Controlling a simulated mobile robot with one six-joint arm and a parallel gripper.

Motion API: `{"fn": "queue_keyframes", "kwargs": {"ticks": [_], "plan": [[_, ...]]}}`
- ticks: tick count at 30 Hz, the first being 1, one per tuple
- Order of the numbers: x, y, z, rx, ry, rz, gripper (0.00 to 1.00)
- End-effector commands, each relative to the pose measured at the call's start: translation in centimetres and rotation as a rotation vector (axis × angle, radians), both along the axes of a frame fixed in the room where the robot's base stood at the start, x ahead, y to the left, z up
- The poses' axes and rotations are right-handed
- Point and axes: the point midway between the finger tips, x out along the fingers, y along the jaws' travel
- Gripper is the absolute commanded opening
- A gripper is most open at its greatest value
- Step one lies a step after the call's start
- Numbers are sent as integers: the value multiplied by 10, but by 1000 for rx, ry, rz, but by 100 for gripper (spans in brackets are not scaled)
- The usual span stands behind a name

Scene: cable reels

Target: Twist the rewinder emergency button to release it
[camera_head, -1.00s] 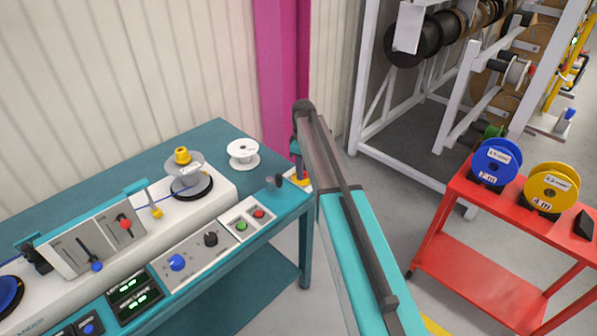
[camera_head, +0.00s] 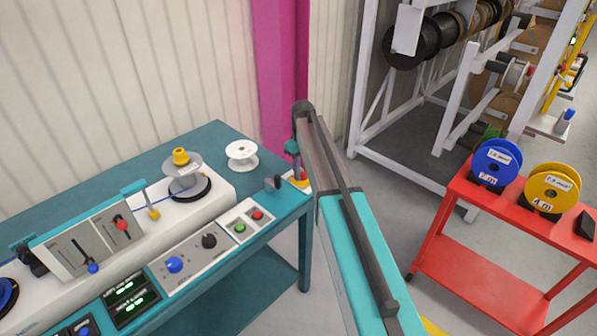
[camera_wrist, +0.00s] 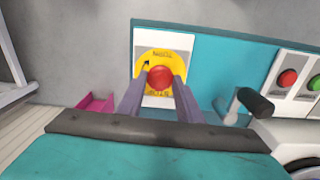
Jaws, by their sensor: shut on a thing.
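The rewinder emergency button (camera_wrist: 161,77) is a red round knob on a yellow disc (camera_wrist: 178,62) with a black arrow, on a white plate. In the wrist view my gripper (camera_wrist: 160,82) has one finger on each side of the knob and is shut on it. In the head view the button's plate (camera_head: 302,183) sits at the right end of the teal bench, partly hidden by my arm. There my gripper (camera_head: 298,168) points down at it. Whether the knob has turned cannot be told.
A black-knobbed crank (camera_wrist: 255,104) stands just right of the button. Green (camera_head: 240,228) and red (camera_head: 258,215) push buttons lie nearby on the rewinder panel. A white spool (camera_head: 242,155) rests on the bench. A red cart (camera_head: 480,262) with blue and yellow reels stands right.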

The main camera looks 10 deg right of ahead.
Motion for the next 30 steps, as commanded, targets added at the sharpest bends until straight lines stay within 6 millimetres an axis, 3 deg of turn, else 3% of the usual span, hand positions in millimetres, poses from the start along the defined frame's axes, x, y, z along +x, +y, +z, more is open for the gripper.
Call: {"fn": "queue_keyframes", "kwargs": {"ticks": [4,5,8,22,30], "plan": [[-5,-4,-2,-7,14,-2,10],[-5,-4,-2,-7,14,-2,37],[-4,-3,-2,-5,12,-1,52],[-2,0,4,-2,6,2,52],[-2,0,27,-2,5,2,52]]}}
